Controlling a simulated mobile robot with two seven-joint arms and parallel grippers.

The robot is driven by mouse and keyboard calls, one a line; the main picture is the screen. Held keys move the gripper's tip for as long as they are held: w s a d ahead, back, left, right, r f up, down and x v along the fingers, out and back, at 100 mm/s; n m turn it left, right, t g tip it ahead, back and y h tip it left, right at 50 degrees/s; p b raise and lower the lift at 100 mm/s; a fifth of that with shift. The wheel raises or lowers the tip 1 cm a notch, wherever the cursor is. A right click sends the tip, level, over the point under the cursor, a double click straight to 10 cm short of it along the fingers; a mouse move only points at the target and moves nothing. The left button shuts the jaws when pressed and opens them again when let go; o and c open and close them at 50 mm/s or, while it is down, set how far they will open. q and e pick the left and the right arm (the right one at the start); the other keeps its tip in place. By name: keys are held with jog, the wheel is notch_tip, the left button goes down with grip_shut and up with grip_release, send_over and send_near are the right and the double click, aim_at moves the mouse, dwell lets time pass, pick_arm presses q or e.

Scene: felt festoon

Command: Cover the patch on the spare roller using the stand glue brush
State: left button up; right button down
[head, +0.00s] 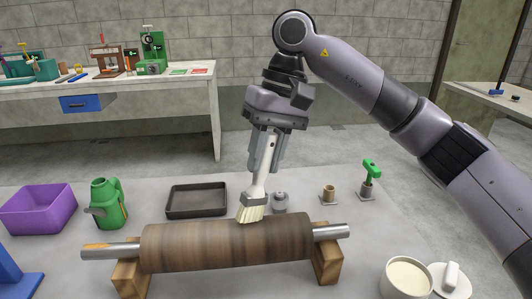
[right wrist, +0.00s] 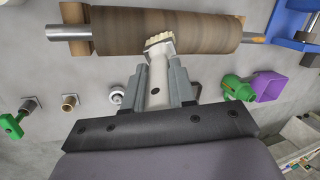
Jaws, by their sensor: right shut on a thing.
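A brown roller (head: 200,246) with metal shaft ends lies across wooden cradle blocks at the front of the grey table. My right gripper (head: 262,165) is shut on the white handle of a glue brush (head: 253,208). The brush points down, its pale bristles at the top of the roller, right of its middle. The right wrist view shows the bristles (right wrist: 158,40) against the roller (right wrist: 190,30); I cannot tell if they press on it. No distinct patch stands out on the brown, streaked surface. My left gripper is not in view.
A cream-filled pot (head: 385,282) with its lid (head: 452,280) stands at front right. Behind the roller are a black tray (head: 197,214), a green jug (head: 108,205), a purple bin (head: 40,210), a small brown-topped stand (head: 328,194) and a green-handled tool (head: 371,175).

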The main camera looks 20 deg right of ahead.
jog(key=shift+w+f, duration=0.1)
jog(key=shift+w, duration=0.1)
jog(key=shift+s+a+r, duration=0.1)
jog(key=shift+s+r, duration=0.15)
jog(key=shift+s, duration=0.3)
jog(key=shift+w, duration=0.55)
jog(key=shift+s+f, duration=0.2)
jog(key=shift+s, duration=0.25)
jog(key=shift+s+r, duration=0.15)
jog(key=shift+s, duration=0.15)
jog(key=shift+w, duration=0.75)
jog(key=shift+s+f, duration=0.2)
jog(key=shift+s, duration=0.4)
